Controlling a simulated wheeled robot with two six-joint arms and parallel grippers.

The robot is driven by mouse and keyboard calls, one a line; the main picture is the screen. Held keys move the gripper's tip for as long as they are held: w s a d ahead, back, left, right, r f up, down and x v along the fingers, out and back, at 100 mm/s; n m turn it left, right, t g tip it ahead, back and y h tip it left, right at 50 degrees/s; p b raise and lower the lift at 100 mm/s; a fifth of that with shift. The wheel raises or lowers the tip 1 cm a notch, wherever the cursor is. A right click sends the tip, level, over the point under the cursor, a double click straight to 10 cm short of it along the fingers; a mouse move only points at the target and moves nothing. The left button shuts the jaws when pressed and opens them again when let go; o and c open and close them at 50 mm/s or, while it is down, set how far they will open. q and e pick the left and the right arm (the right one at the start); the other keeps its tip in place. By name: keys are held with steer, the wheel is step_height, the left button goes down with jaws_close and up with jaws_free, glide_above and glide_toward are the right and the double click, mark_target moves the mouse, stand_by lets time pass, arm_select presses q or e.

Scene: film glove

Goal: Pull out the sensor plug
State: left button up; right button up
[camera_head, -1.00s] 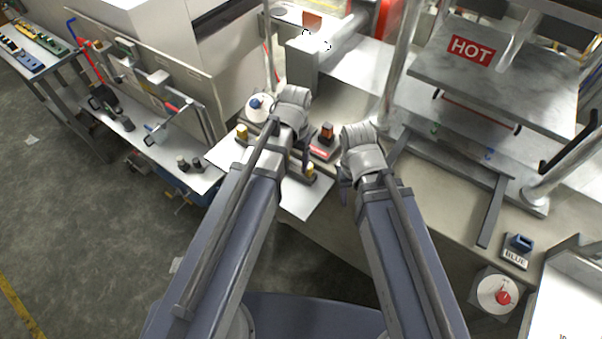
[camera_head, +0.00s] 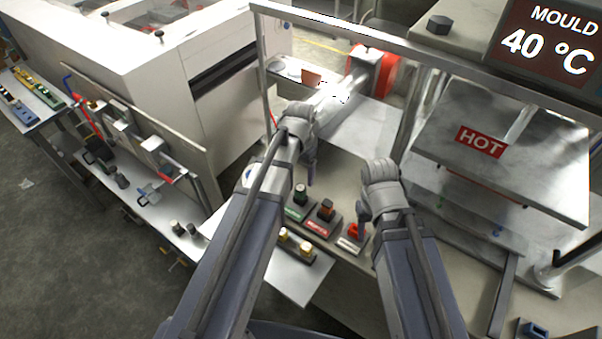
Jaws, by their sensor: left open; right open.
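Three small plug-like parts stand in labelled blocks on the bench: a dark green one (camera_head: 300,194), an orange-brown one (camera_head: 326,209) and a red one (camera_head: 355,230). Their labels are too small to read, so I cannot tell which is the sensor plug. My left gripper (camera_head: 311,173) is open, above and behind the green and orange-brown parts, mostly hidden by its wrist. My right gripper (camera_head: 363,214) is open, just above and beside the red part; I cannot tell whether it touches it. Neither gripper visibly holds anything.
A dark bar with yellow knobs (camera_head: 294,244) lies on a white sheet (camera_head: 290,277) in front of the blocks. A press with a plate marked HOT (camera_head: 481,142) stands to the right, its metal post (camera_head: 407,115) close to my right arm. A display (camera_head: 549,41) reads MOULD 40 °C.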

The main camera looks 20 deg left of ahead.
mark_target(300, 187)
arm_select(q)
step_height(300, 187, down, 7)
steer(key=b, duration=0.6)
steer(key=shift+b, duration=0.3)
arm_select(e)
step_height(300, 187, down, 7)
steer(key=shift+f, duration=0.1)
arm_select(q)
jaws_close()
